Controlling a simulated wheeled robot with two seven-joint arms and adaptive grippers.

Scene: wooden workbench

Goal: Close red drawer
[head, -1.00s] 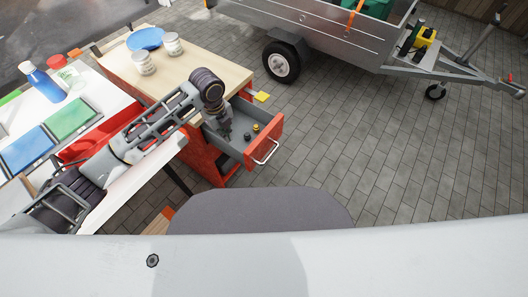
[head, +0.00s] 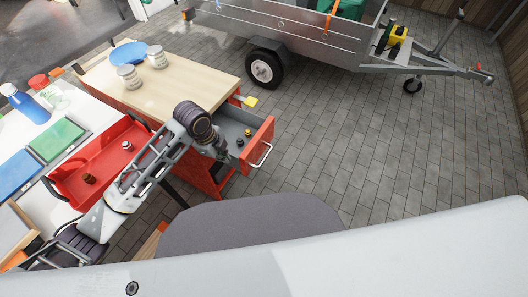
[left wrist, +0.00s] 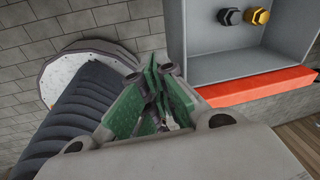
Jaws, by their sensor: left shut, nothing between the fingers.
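The red drawer (head: 264,138) is pulled out from the right end of the red workbench cabinet, with a silver handle (head: 262,155) on its front. Its grey inside holds a few small dark and yellow bolts. In the left wrist view, the drawer's red edge (left wrist: 262,86) and grey inside (left wrist: 215,45) show at the upper right. My left gripper (head: 223,156) is shut and empty at the drawer's near side; contact cannot be told. Its green-padded fingers (left wrist: 157,95) sit left of the drawer in the left wrist view. My right gripper is not in view.
The wooden top (head: 180,85) carries two white jars and a blue plate (head: 128,53). A red tray (head: 100,165) with small parts lies on the white table at left. A dark grey seat-like shape (head: 250,222) is in front. A trailer (head: 310,40) stands behind; paving at right is clear.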

